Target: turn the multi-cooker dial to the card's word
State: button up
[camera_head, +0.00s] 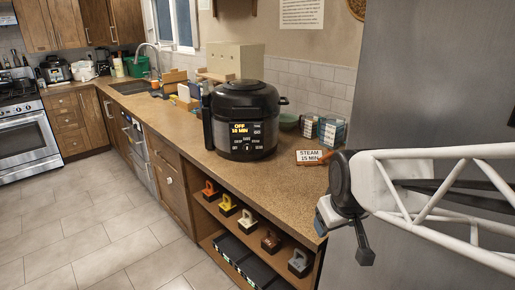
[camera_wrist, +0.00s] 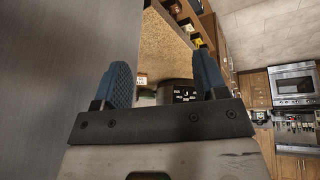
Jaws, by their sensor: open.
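The black multi-cooker (camera_head: 243,90) stands on the brown counter, with its lid down. Its front display (camera_head: 239,128) glows orange and reads "OFF" and "15 MIN", with small labels beside it. I cannot make out the dial clearly. A white card (camera_head: 310,156) on the counter to its right reads "STEAM 15 MIN". My gripper (camera_head: 340,215) is at the counter's right end, apart from the cooker and lower right of the card. In the wrist view my gripper (camera_wrist: 165,85) has its two blue fingers apart with nothing held; the cooker (camera_wrist: 180,92) shows beyond them.
A grey fridge-like panel (camera_head: 420,80) stands close behind my arm. A small green bowl (camera_head: 289,121) and a rack (camera_head: 325,130) stand right of the cooker. Below, shelves hold several handled blocks (camera_head: 247,219). The counter front (camera_head: 215,165) is clear.

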jog(key=w+a+f+n+t+y, duration=0.1)
jog(key=w+a+f+n+t, duration=0.3)
jog(key=w, duration=0.6)
jog(key=w+a+f+n+y, duration=0.1)
jog(key=w+a+n, duration=0.2)
jog(key=w+a, duration=0.45)
jog(key=w+a+f+n+t, duration=0.2)
jog(key=w+a+n, duration=0.1)
jog(key=w, duration=0.9)
jog(key=n+t+y, duration=0.5)
jog(key=n+y, duration=0.1)
jog(key=n, duration=0.3)
send_near(248, 150)
jog(key=shift+w+a+r, duration=0.1)
jog(key=shift+a, duration=0.15)
jog(key=shift+w+a+n, duration=0.1)
jog(key=shift+w+n, duration=0.2)
jog(key=shift+w, duration=0.1)
jog(key=shift+w, duration=0.1)
jog(key=shift+x, duration=3.75)
jog(key=shift+c, duration=0.3)
